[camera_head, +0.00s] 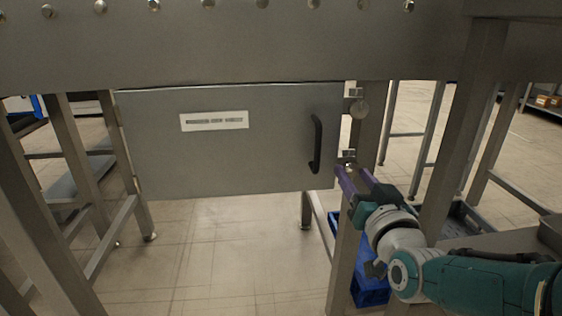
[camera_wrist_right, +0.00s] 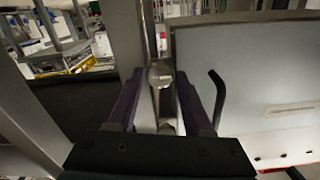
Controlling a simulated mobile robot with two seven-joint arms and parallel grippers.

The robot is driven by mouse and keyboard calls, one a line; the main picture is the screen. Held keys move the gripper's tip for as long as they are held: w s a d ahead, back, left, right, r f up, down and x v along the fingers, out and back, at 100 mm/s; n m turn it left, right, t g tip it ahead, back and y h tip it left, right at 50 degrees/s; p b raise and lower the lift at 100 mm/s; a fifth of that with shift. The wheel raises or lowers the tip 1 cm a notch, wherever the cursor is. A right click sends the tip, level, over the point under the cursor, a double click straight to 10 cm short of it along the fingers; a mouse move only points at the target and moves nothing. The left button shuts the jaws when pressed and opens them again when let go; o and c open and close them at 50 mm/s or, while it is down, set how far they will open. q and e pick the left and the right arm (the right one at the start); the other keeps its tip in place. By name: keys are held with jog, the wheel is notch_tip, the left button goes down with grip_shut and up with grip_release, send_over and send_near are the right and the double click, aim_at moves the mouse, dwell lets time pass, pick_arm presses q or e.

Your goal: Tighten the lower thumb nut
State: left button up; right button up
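The lower thumb nut (camera_wrist_right: 161,74) shows in the right wrist view as a round metal knob between my right gripper's fingertips. In the head view it is hidden behind the gripper, just below a small metal bracket (camera_head: 348,156). My right gripper (camera_head: 354,172) is open at the panel's lower right corner. In the wrist view its purple fingers (camera_wrist_right: 160,76) stand on either side of the nut, with gaps showing; contact is not visible. My left gripper is not in view.
A grey hinged panel (camera_head: 230,150) with a white label and a black handle (camera_head: 317,144) hangs under the conveyor frame (camera_head: 250,50). The handle is close to the gripper. Metal legs (camera_head: 468,120) stand at the right. A blue crate (camera_head: 371,285) is on the floor below.

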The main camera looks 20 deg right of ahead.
grip_shut()
jog(key=m+b, duration=0.1)
jog(key=m, duration=0.3)
jog(key=shift+f, duration=0.1)
jog(key=shift+m, duration=0.8)
jog(key=shift+o, duration=2)
grip_release()
